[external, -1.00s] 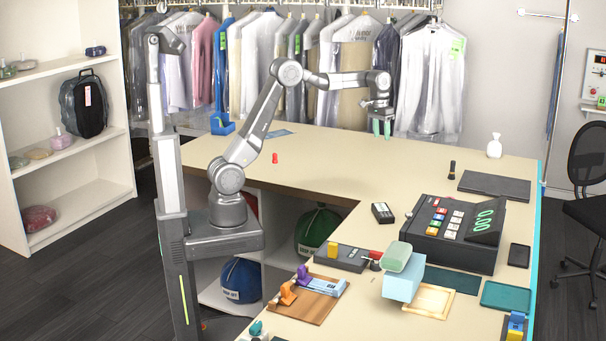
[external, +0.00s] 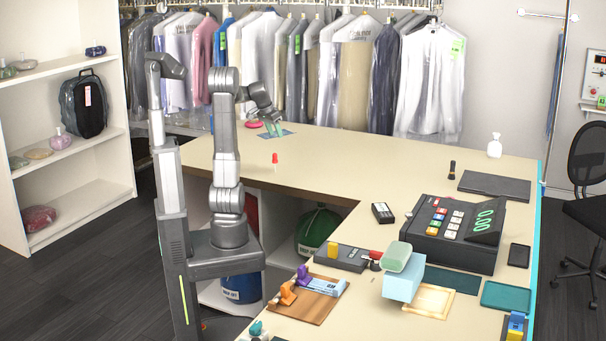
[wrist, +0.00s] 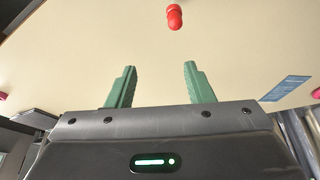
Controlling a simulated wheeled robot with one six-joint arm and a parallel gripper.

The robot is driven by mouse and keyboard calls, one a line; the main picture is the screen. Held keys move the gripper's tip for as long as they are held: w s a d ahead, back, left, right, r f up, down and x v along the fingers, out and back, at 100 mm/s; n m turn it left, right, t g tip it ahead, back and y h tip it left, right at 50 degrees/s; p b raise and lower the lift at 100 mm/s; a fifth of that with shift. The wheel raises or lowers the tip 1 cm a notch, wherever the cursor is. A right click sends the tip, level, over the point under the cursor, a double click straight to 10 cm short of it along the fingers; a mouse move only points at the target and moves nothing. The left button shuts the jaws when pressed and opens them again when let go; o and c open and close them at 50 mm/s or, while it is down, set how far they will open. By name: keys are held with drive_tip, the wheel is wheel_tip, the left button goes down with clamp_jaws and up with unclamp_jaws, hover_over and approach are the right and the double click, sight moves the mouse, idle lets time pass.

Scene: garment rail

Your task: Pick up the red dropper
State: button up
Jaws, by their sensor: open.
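The red dropper (external: 275,158) stands upright on the beige counter (external: 345,160), near its front edge on the left part. In the wrist view the red dropper (wrist: 174,17) shows at the top, past the fingertips and roughly in line with the gap between them. My gripper (external: 272,130) is over the back left of the counter, behind the dropper. In the wrist view its two green fingers (wrist: 160,68) are apart, with nothing between them.
A flat blue sheet (wrist: 286,88) lies on the counter at right in the wrist view. A pink object (external: 254,124) is at the counter's back left. Hanging garments (external: 350,75) line the back. The counter around the dropper is clear.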

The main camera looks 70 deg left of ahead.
sight(276, 160)
drive_tip(key=a+f, duration=0.1)
drive_tip(key=f, duration=0.3)
drive_tip(key=w+a+f, duration=0.1)
drive_tip(key=f, duration=0.4)
drive_tip(key=a+f, duration=0.1)
drive_tip(key=f, duration=0.3)
drive_tip(key=shift+w+f, duration=0.15)
drive_tip(key=shift+f, duration=0.2)
drive_tip(key=shift+c, duration=0.4)
drive_tip(key=c, duration=0.9)
